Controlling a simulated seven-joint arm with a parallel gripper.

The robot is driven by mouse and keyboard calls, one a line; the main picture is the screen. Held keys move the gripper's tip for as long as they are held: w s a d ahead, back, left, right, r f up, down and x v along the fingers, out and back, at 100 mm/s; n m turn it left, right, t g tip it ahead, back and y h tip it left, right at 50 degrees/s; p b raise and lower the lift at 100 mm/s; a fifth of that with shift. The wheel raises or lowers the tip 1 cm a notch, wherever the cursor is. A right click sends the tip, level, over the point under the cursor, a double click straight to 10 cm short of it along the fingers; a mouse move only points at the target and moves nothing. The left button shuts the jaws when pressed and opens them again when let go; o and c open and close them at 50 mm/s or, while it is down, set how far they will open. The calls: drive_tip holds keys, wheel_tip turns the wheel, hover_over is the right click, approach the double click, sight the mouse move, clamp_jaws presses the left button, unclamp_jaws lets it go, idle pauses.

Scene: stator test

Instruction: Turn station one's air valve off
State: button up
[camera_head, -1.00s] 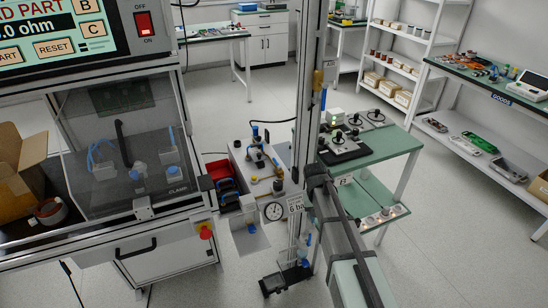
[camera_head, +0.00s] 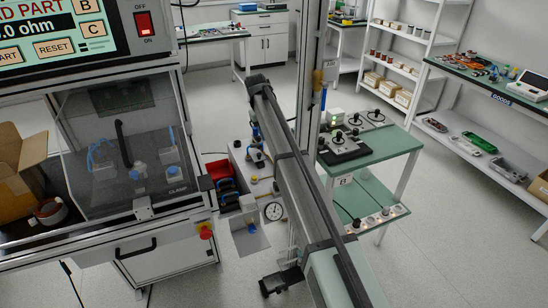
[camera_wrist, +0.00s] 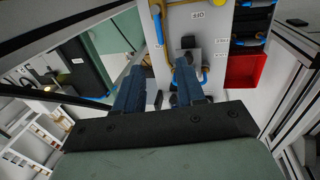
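My gripper (camera_wrist: 160,92) shows in the wrist view as two blue fingers spread apart, with no object clearly held between them. Beyond the fingers is a pale panel (camera_wrist: 212,20) with an "OFF" label. A yellow pipe or lever with a blue part (camera_wrist: 157,27) lies left of that label, ahead of the fingertips and apart from them. I cannot tell for sure which part is the air valve's handle. In the head view, the pressure gauge (camera_head: 274,211) stands low on the station's panel. My arm covers the panel's right side, and my gripper cannot be made out there.
A red bin (camera_wrist: 245,70) sits right of the fingers in the wrist view. The test cabinet (camera_head: 125,150) stands left in the head view. A green bench (camera_head: 385,150) with control boxes stands right of my arm. Shelves line the back right, with open floor between.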

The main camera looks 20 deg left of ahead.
drive_tip(key=f, duration=0.4)
drive_tip(key=w+d+f, duration=0.1)
drive_tip(key=f, duration=0.3)
drive_tip(key=d+f, duration=0.1)
drive_tip(key=f, duration=0.3)
drive_tip(key=shift+w+f, duration=0.35)
drive_tip(key=shift+f, duration=0.05)
clamp_jaws()
